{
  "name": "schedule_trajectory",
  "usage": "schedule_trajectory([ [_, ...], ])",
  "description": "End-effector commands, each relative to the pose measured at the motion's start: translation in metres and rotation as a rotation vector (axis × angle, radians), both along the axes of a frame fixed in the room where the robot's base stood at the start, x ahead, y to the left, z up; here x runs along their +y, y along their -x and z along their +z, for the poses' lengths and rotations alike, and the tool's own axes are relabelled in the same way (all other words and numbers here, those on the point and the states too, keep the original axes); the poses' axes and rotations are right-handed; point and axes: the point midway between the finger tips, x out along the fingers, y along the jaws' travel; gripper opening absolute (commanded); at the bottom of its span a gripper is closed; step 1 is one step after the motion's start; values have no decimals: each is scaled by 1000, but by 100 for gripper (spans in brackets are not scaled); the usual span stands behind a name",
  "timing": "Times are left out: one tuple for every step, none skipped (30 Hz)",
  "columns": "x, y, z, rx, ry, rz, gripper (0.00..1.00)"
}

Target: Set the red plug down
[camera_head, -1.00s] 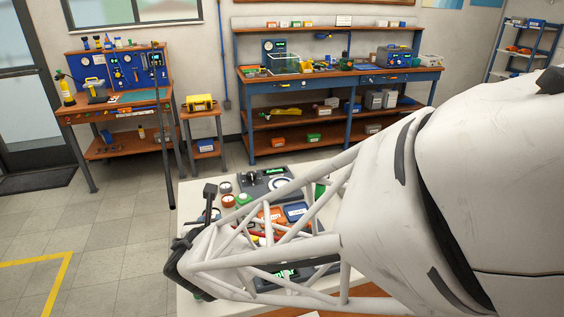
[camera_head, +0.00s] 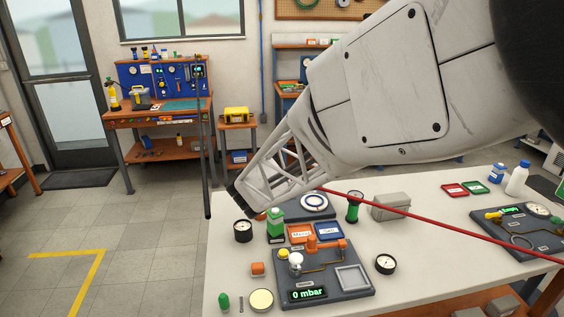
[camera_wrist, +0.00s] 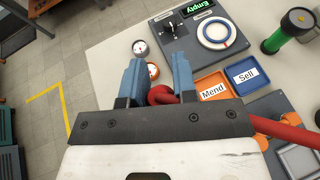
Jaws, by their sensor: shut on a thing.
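The red plug (camera_wrist: 160,95) shows in the wrist view as a rounded red end between the two blue-grey fingers of my gripper (camera_wrist: 157,78), which is shut on it. A red hose (camera_wrist: 288,134) runs off to the right; in the head view the hose (camera_head: 440,222) crosses above the white table. My gripper is over the table's far left part, near the orange Mend tray (camera_wrist: 213,91) and the blue Sell tray (camera_wrist: 246,76). In the head view my arm hides the plug. I cannot tell the plug's height above the table.
A test panel (camera_head: 325,285) reading 0 mbar stands at the front of the white table (camera_head: 440,285). Bare tabletop lies right of centre.

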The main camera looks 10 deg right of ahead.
Motion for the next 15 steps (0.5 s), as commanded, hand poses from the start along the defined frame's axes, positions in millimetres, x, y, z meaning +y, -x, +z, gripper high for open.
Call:
schedule_trajectory([
  [-10, -13, 0, 0, 0, -15, 1],
  [-15, -20, 0, 1, 1, -23, 1],
  [-22, -29, 0, 0, 0, -34, 1],
  [-28, -36, 0, 1, 0, -41, 1],
  [-34, -43, 0, 1, 1, -49, 1],
  [-42, -52, 0, 0, 0, -60, 1],
  [-48, -58, 0, 0, 0, -67, 1],
  [-54, -65, 0, 0, 0, -76, 1],
  [-62, -74, 0, 0, 0, -86, 1],
  [-69, -80, 0, 0, 0, -94, 1],
  [-76, -87, 0, -1, 0, -102, 1],
  [-85, -95, -1, 0, 0, -112, 1],
  [-92, -101, -1, -1, 0, -119, 1],
  [-99, -107, -1, -1, -1, -127, 1],
  [-108, -115, -3, 0, 0, -138, 1],
])
